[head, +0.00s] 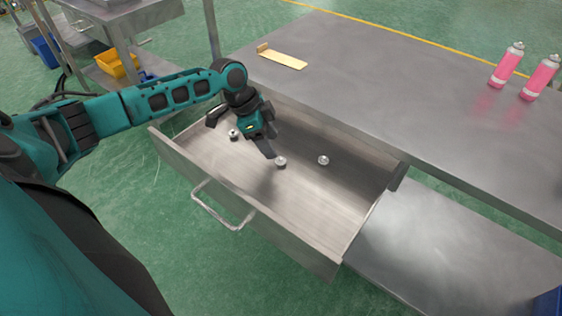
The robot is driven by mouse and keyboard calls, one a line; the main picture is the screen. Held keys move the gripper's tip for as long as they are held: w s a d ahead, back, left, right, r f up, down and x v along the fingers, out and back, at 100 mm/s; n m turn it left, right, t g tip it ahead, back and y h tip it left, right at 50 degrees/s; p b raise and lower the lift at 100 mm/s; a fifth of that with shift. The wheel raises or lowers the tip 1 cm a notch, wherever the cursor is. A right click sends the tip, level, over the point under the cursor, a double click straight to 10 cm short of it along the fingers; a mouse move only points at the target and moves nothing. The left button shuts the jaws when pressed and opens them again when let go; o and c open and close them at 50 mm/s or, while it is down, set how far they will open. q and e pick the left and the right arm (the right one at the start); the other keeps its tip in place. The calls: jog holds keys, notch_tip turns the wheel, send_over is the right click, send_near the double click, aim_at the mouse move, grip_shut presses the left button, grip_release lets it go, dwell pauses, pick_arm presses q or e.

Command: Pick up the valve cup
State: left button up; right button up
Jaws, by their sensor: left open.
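Three small silvery valve cups lie on the floor of the open metal drawer (305,205): a left one (234,134), a middle one (281,162) and a right one (323,160). My left gripper (240,138) reaches down into the drawer with its fingers spread and nothing held. One finger is near the left valve cup; the other finger's tip is close to the middle valve cup. I cannot tell whether either finger touches a cup. The right valve cup lies clear of the gripper. My right gripper is not in view.
The steel table (400,110) overhangs the drawer's back. Two pink cans, one left (506,65) and one right (540,78), and a yellowish plate (283,59) are on it. The drawer's front right floor is bare.

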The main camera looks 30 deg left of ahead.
aim_at(281, 159)
pick_arm(q)
jog(key=x, duration=0.5)
jog(key=shift+s+d, duration=0.1)
jog(key=shift+d, duration=0.35)
grip_shut()
